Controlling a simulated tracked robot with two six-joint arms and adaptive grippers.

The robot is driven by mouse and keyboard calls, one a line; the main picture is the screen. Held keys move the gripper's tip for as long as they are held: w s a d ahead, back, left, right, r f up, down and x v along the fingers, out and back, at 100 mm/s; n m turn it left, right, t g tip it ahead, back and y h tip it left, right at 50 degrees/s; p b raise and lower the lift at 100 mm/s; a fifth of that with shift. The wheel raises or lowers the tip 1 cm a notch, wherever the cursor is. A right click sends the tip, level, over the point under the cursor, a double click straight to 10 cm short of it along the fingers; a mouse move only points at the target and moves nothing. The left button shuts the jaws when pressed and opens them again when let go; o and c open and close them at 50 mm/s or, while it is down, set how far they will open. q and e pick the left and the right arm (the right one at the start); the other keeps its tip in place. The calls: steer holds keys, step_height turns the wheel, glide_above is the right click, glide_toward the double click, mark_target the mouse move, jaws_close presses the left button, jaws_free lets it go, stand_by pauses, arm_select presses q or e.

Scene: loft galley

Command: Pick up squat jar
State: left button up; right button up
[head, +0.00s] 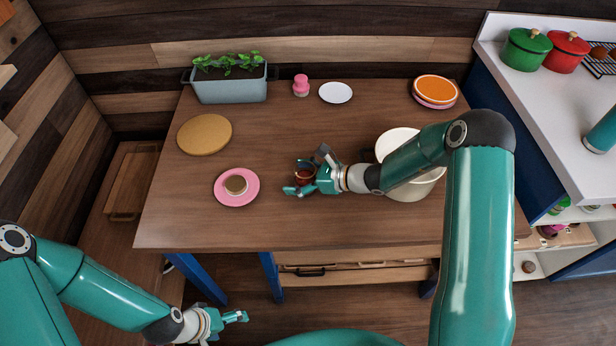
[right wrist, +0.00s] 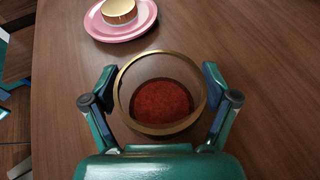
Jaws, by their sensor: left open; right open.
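A squat glass jar (head: 306,175) with a gold rim and dark red contents stands on the wooden table (head: 300,225). In the right wrist view the jar (right wrist: 161,100) sits between the two fingers of my right gripper (right wrist: 160,85). The fingers are open, one on each side, with no clear grip on it. In the head view my right gripper (head: 304,172) reaches around it from the right and partly hides it. My left gripper (head: 238,317) is open and empty, low in front of the table.
A pink plate (head: 222,197) bearing a small gold-topped round item (head: 236,185) is left of the jar. A cream pot (head: 408,190) is to the right, partly behind my right arm. A round board (head: 204,134), planter (head: 230,88), pink shaker (head: 301,86), white plate (head: 335,92) and orange plate (head: 435,89) stand farther back.

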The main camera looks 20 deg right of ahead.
steer(key=shift+c, duration=0.4)
steer(key=c, duration=1.4)
steer(key=shift+r, duration=0.1)
step_height(320, 180, up, 20)
